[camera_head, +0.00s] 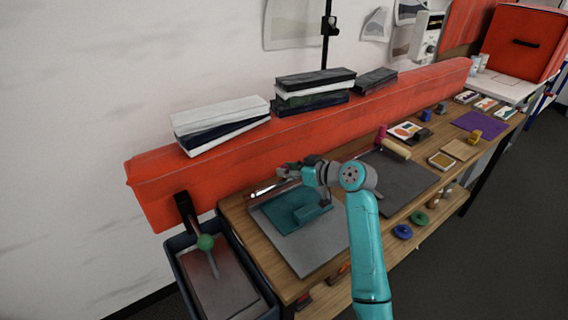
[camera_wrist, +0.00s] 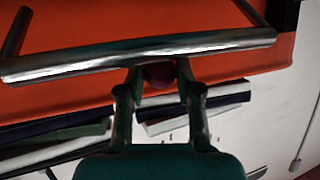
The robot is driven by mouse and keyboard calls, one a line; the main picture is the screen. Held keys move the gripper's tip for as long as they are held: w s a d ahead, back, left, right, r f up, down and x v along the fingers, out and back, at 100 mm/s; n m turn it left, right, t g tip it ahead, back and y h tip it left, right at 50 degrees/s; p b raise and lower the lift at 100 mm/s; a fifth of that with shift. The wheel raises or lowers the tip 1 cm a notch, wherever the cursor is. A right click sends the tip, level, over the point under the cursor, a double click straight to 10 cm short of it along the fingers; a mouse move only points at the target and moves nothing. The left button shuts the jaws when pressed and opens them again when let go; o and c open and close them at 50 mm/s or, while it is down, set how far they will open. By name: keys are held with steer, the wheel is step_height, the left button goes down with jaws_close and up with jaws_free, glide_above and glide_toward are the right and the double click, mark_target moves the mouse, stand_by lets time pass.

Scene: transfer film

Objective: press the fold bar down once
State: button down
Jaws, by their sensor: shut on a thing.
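The fold bar (camera_wrist: 80,62) is a shiny metal bar that crosses the wrist view from side to side, with a metal arm at each end. In the head view it shows as a thin bright bar (camera_head: 268,188) above the back edge of a teal plate (camera_head: 284,219) on the bench. My gripper (camera_wrist: 159,78) has its fingers closed around a dark red round knob (camera_wrist: 160,73) at the middle of the bar. In the head view my gripper (camera_head: 291,171) is low over the back of the plate, and its fingertips are hard to make out.
The teal plate lies on a grey mat (camera_head: 318,262) on the wooden bench. A long orange-red padded beam (camera_head: 160,192) runs behind, with stacked slabs (camera_head: 220,115) on top. A dark mat (camera_head: 400,180) lies right.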

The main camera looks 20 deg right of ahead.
mark_target(291, 180)
steer(key=s+f, duration=0.2)
steer(key=shift+s+d+f, duration=0.2)
steer(key=shift+d+f, duration=0.15)
steer(key=shift+d, duration=0.05)
steer(key=shift+s+d+f, duration=0.1)
steer(key=shift+s+f, duration=0.25)
steer(key=shift+f, duration=0.3)
steer(key=shift+s+d+f, duration=0.1)
steer(key=shift+s+f, duration=0.25)
steer(key=shift+f, duration=0.4)
steer(key=c, duration=0.9)
jaws_free()
steer(key=shift+o, duration=0.6)
steer(key=shift+r, duration=0.2)
